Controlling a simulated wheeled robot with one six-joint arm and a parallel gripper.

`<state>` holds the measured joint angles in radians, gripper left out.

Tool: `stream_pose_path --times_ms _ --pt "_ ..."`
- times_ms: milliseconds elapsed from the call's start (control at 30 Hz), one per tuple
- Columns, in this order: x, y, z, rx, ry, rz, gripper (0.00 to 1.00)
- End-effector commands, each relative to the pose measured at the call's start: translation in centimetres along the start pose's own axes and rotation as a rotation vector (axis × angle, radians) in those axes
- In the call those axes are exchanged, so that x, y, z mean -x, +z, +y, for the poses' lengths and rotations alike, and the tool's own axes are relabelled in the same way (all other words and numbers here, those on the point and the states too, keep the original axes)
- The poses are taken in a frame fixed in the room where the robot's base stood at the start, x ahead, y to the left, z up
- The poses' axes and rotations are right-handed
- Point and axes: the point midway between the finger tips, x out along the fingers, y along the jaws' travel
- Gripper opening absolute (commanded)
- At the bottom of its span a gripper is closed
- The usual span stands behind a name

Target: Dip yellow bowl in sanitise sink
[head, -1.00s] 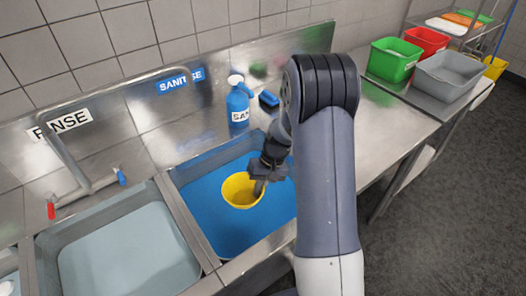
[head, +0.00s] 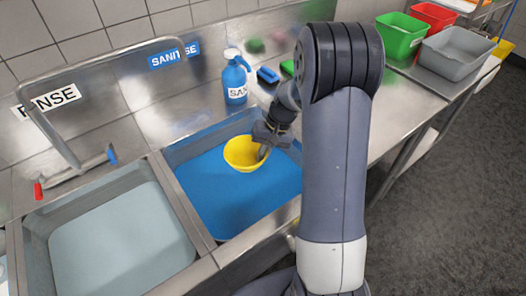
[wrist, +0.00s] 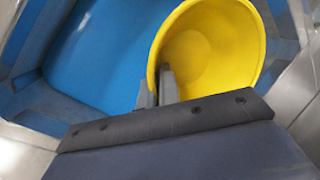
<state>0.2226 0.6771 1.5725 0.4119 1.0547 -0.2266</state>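The yellow bowl (head: 243,154) is over the blue sanitise sink (head: 225,205), toward its back right, tilted with its opening facing up. In the head view my gripper (head: 264,150) reaches to the bowl's right rim from above. In the wrist view my gripper's two fingers (wrist: 158,88) pinch the near rim of the bowl (wrist: 212,50), one finger inside and one outside. Blue liquid fills the sink. I cannot tell whether the bowl's underside touches the liquid. The SANITISE label (head: 173,54) is on the backsplash behind.
The rinse sink (head: 120,240) with pale water is on the left, with a tap (head: 75,165) behind it. A blue spray bottle (head: 235,80) and a blue brush (head: 267,75) stand behind the sanitise sink. Green, red and grey tubs (head: 455,58) sit at the far right.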

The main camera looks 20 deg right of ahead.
Motion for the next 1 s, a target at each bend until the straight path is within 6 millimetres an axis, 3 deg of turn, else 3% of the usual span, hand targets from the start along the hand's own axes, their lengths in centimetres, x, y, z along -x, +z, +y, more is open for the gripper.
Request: stream_pose_path --times_ms 100,1000 --pt "-1.8 -0.2 0.7 -0.001 0.0 -0.002 0.0" --pt "-11.9 -1.5 4.5 0.0 0.0 -0.001 0.0"
